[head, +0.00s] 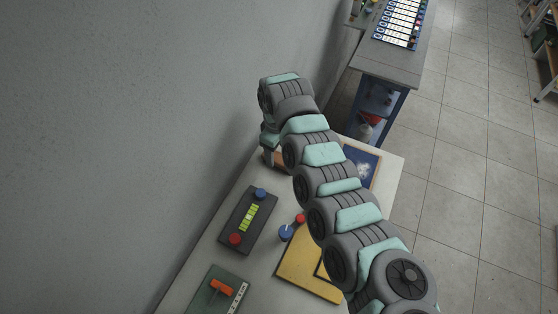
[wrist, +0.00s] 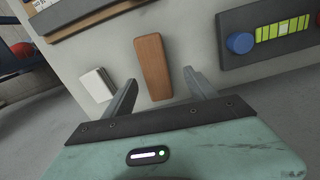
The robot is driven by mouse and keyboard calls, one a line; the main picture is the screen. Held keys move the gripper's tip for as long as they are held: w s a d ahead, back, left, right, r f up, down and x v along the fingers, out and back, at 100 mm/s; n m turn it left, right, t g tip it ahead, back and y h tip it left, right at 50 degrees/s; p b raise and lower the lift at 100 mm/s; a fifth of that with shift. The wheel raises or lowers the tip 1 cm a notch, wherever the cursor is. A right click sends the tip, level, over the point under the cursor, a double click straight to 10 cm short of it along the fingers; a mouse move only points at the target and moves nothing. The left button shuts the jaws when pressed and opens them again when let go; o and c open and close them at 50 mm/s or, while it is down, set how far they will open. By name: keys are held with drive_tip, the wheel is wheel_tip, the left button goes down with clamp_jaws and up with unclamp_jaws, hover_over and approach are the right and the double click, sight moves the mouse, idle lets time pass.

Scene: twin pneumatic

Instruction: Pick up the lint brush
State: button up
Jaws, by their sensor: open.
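A brown wooden bar, which looks like the lint brush (wrist: 152,62), lies flat on the pale table. In the wrist view it points away from me, with its near end between the finger lines. My gripper (wrist: 160,79) is open, with one finger on each side of the bar's near part and visible gaps to both. I cannot tell how high the fingers are above the table. In the head view a small brown patch of the bar (head: 282,159) shows beside my arm, which hides most of it.
A small white block (wrist: 97,84) lies just left of the left finger. A dark panel with blue and red knobs (head: 249,219) is close by on the right in the wrist view. A blue picture board (head: 364,163) and a yellow board (head: 305,273) lie on the table, beside a wall.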

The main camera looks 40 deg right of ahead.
sight(279, 157)
drive_tip(key=f, duration=0.5)
drive_tip(key=shift+s+d, duration=0.1)
drive_tip(key=shift+d, duration=0.25)
clamp_jaws()
idle(0.3)
